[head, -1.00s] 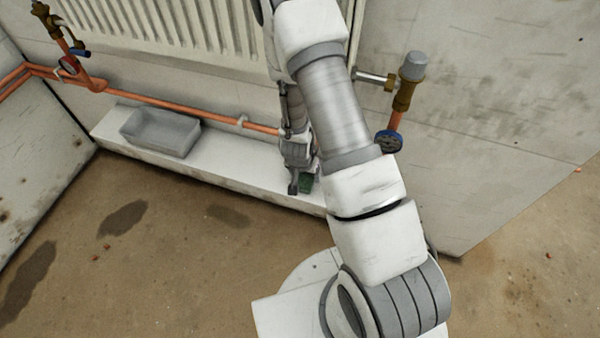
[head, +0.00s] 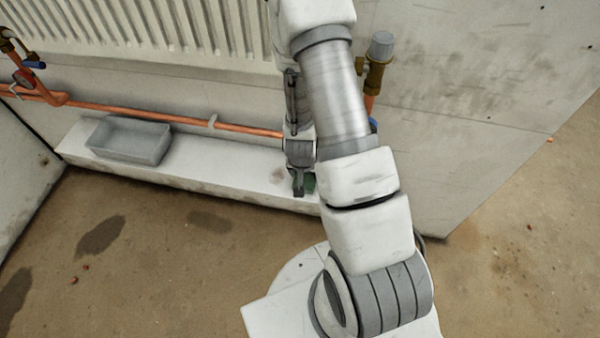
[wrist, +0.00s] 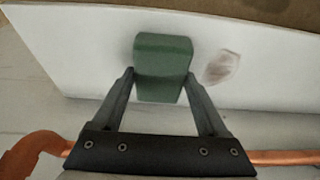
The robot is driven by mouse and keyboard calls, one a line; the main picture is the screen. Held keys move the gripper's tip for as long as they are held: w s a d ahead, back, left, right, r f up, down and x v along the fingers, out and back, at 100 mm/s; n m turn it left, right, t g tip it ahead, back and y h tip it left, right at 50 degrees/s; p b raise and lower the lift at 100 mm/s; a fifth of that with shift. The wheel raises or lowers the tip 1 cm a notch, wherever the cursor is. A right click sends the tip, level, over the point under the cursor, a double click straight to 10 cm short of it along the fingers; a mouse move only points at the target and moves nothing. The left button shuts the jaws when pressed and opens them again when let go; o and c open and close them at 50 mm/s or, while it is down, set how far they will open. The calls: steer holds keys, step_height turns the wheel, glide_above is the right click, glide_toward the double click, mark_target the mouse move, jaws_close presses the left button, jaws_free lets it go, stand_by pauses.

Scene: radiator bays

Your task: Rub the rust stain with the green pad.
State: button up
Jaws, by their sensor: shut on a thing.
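My gripper (wrist: 160,78) is shut on the green pad (wrist: 163,60), which sits between its two fingers. In the wrist view the pad is over the white ledge (wrist: 90,60); I cannot tell whether it touches the surface. The rust stain (wrist: 221,67) is a brownish smudge on the ledge, to the right of the pad and apart from it. In the head view my gripper (head: 299,186) is low at the ledge's front, and the pad (head: 310,183) shows only in part beside my arm. A faint mark left of the gripper there looks like the stain.
A grey tray (head: 130,140) stands on the ledge at the left. A copper pipe (head: 170,117) runs along the wall above the ledge, under the radiator (head: 160,30). A valve (head: 378,65) stands right of my arm.

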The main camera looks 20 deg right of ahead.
mark_target(281, 176)
steer(key=shift+f, duration=0.15)
steer(key=shift+w+a, duration=0.1)
steer(key=shift+w+a+f+p, duration=0.1)
steer(key=shift+w+a, duration=0.25)
steer(key=shift+a, duration=0.2)
steer(key=shift+w+a+f+p, duration=0.15)
steer(key=shift+w+a, duration=0.15)
steer(key=shift+a, duration=0.25)
steer(key=shift+w+a+r+p, duration=0.1)
steer(key=shift+w+a, duration=0.25)
steer(key=shift+a, duration=0.2)
steer(key=shift+w+a+p, duration=0.3)
steer(key=shift+w+a, duration=0.15)
steer(key=shift+a, duration=0.25)
steer(key=shift+w+a+p, duration=0.25)
steer(key=shift+w+a, duration=0.2)
steer(key=shift+a, duration=0.25)
steer(key=shift+w+a+p, duration=0.8)
steer(key=shift+w+a, duration=0.3)
steer(key=shift+a, duration=0.15)
steer(key=shift+d+r, duration=0.1)
steer(key=shift+r, duration=0.1)
step_height(281, 176, up, 6)
steer(key=p, duration=0.4)
steer(key=shift+p, duration=0.4)
